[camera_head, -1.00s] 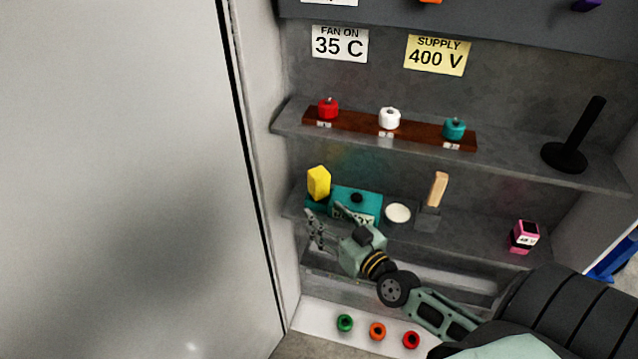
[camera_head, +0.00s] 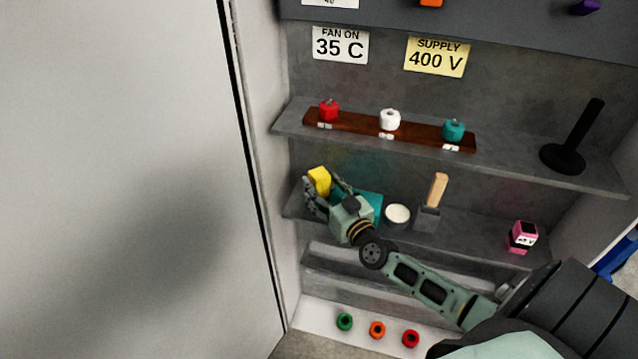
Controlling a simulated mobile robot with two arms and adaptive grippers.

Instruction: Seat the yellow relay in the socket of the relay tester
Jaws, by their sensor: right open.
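The yellow relay (camera_head: 319,179) stands upright at the left end of the middle lower shelf, at the left side of the teal relay tester (camera_head: 374,203). I cannot tell whether its base is in the socket. My right gripper (camera_head: 324,187) is open, with one finger on the left of the relay and the other on its right. I cannot tell if the fingers touch it. The gripper and wrist hide the relay's lower part and most of the tester, including its front label. My left gripper is not in view.
Right of the tester are a white round dish (camera_head: 398,214), a wooden-handled tool in a grey block (camera_head: 430,216) and a pink device (camera_head: 522,237). The shelf above (camera_head: 540,172) holds a brown rack (camera_head: 352,124) of knobs. A pale cabinet wall (camera_head: 262,150) bounds the left.

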